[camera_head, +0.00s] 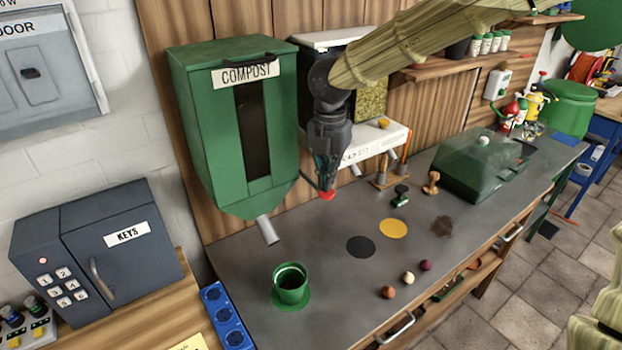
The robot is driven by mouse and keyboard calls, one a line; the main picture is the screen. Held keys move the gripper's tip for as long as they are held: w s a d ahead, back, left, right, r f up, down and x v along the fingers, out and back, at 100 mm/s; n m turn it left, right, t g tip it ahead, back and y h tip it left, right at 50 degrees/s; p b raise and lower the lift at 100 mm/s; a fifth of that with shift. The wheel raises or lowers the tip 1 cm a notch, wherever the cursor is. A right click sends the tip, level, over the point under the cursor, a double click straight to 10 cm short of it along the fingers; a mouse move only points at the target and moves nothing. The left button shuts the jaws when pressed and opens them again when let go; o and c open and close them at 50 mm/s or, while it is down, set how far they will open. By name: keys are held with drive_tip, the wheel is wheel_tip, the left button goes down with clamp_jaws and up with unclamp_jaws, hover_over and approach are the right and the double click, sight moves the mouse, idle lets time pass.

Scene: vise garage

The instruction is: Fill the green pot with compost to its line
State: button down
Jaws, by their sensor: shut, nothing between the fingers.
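A green pot (291,285) stands upright on a green saucer at the left front of the grey bench. Its inside looks dark, and I cannot make out the fill line or the level. The green compost dispenser (224,130), labelled COMPOST, hangs on the wood wall with a dark window in front. Its grey spout (268,229) points down above the bench, behind and left of the pot, not over it. My gripper (327,190) is shut and empty, pointing down to the right of the dispenser. A red knob shows right at its fingertips; whether they touch is unclear.
A black disc (360,247) and a yellow disc (393,228) lie mid-bench, with several small balls near the front edge. Stamps (400,195) and a clear green cover (484,165) stand to the right. A blue socket strip (228,318) lies left of the pot.

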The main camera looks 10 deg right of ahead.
sight(327, 198)
drive_tip(key=shift+f+b, duration=1)
drive_tip(key=shift+f, duration=2.25)
drive_tip(key=shift+r, duration=0.1)
drive_tip(key=shift+r+p, duration=3.05)
drive_tip(key=shift+r, duration=0.25)
drive_tip(key=shift+f, duration=0.2)
drive_tip(key=shift+f+b, duration=1.25)
drive_tip(key=shift+f, duration=1.95)
drive_tip(key=shift+r, duration=0.1)
